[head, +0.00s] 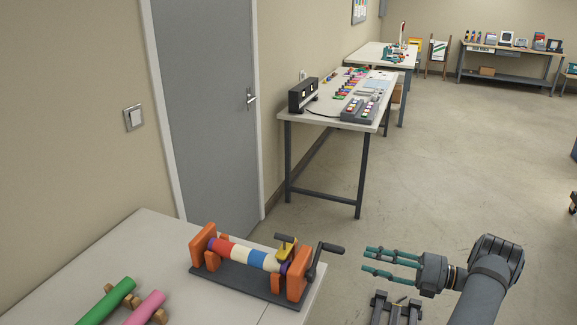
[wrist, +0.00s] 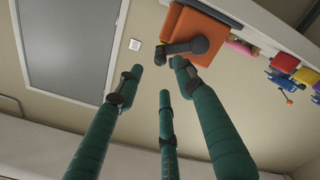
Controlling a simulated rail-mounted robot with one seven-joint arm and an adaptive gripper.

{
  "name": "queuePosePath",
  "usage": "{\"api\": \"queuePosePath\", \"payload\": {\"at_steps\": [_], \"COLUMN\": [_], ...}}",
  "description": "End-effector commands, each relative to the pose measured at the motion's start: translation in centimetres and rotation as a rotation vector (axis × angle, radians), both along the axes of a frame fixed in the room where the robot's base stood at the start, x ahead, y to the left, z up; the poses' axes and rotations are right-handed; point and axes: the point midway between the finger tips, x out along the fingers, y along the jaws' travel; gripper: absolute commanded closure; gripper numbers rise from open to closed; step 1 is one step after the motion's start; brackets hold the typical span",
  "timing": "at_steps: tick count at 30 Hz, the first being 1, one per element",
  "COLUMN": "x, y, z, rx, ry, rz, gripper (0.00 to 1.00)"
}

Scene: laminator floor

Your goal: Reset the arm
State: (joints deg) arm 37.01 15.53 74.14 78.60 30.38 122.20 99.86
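My gripper (head: 366,260) has three green fingers and hangs to the right of the near table in the head view, with its fingertips pointing left. The fingers stand apart with nothing between them, so it is open and empty. In the wrist view the open gripper (wrist: 158,75) points toward a dark crank handle (wrist: 190,46) and an orange end block (wrist: 192,30). They belong to the hand-cranked roller device (head: 245,258) on the table, with its red, white and blue roller. The fingertips appear apart from the crank.
The near table (head: 135,238) also bears a green roll (head: 106,300) and a pink roll (head: 145,308). A grey door (head: 208,110) is in the left wall. A second table (head: 300,122) with a black device and colourful items stands beyond.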

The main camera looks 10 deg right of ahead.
Motion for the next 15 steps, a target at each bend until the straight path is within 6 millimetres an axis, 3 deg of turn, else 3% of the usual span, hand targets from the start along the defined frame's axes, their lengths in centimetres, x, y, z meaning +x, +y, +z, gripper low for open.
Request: {"api": "queuePosePath", "payload": {"at_steps": [9, 15], "x": [3.3, 4.9], "y": [5.3, 7.7], "z": [0.0, 0.0], "rx": [0.001, 0.000], "ry": [0.001, 0.001], "rz": [0.005, 0.003], "gripper": [0.63, 0.63]}}
